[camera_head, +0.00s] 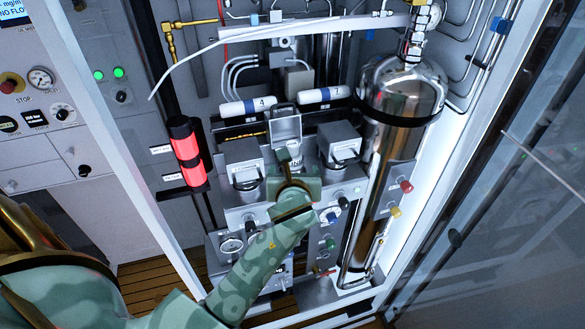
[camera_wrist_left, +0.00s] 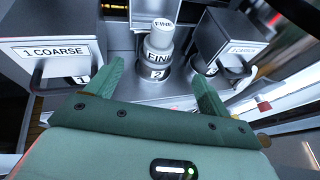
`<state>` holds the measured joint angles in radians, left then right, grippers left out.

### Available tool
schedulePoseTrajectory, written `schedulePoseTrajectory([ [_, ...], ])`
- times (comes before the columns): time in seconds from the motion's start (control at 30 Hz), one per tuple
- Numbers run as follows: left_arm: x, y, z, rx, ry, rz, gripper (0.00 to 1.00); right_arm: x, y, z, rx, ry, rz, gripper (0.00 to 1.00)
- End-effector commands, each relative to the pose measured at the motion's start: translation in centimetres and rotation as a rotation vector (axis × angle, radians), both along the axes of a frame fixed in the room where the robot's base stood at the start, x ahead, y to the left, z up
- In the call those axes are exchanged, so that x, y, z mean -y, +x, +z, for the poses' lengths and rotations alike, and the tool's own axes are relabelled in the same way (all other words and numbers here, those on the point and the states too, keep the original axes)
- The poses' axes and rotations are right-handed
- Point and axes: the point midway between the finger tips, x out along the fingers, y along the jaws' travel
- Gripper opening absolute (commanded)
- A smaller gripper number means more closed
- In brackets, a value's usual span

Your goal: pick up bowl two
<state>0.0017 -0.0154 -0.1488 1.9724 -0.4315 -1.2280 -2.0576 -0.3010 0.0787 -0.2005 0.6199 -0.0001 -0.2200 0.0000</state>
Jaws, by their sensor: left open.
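Bowl two (camera_wrist_left: 158,62) is a small pale metal cylinder with a FINE label, in the left wrist view. A smaller FINE-labelled cylinder (camera_wrist_left: 162,34) rises above it, and a round base marked 2 (camera_wrist_left: 156,84) is below it. In the head view the bowl is mostly hidden behind my left gripper (camera_head: 290,168). In the left wrist view my left gripper (camera_wrist_left: 160,78) is open, its two green fingers apart on either side of the bowl's lower part. I cannot tell whether they touch it. My right gripper is not in view.
A box labelled 1 COARSE (camera_wrist_left: 45,52) with a black handle stands left of the bowl. A similar box (camera_wrist_left: 228,45) stands close on the right. A tall steel cylinder (camera_head: 385,170) and the cabinet's white frame (camera_head: 425,235) are farther right. A red-lit black cylinder (camera_head: 187,153) is left.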

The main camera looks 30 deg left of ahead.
Motion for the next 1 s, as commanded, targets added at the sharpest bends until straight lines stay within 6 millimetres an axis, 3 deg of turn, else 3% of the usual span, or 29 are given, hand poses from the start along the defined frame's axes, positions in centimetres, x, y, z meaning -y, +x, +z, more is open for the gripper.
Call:
schedulePoseTrajectory([
  [0.2, -2.1, 3.4, -1.7, -0.001, -0.001, -0.001, 0.81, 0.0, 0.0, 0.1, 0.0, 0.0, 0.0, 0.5],
  [0.63, -4.8, 7.1, -4.4, 0.0, -0.002, 0.0, 0.81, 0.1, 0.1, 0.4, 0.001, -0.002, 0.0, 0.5],
  [0.93, -5.2, 7.8, -4.8, 0.001, -0.004, -0.001, 0.81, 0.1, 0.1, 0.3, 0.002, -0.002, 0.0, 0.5],
  [0.97, -5.2, 7.8, -4.8, 0.001, -0.004, -0.001, 0.78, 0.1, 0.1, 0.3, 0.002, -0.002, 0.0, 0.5],
  [1.0, -5.2, 7.8, -4.8, 0.001, -0.004, -0.001, 0.67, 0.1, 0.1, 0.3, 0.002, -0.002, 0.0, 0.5],
])
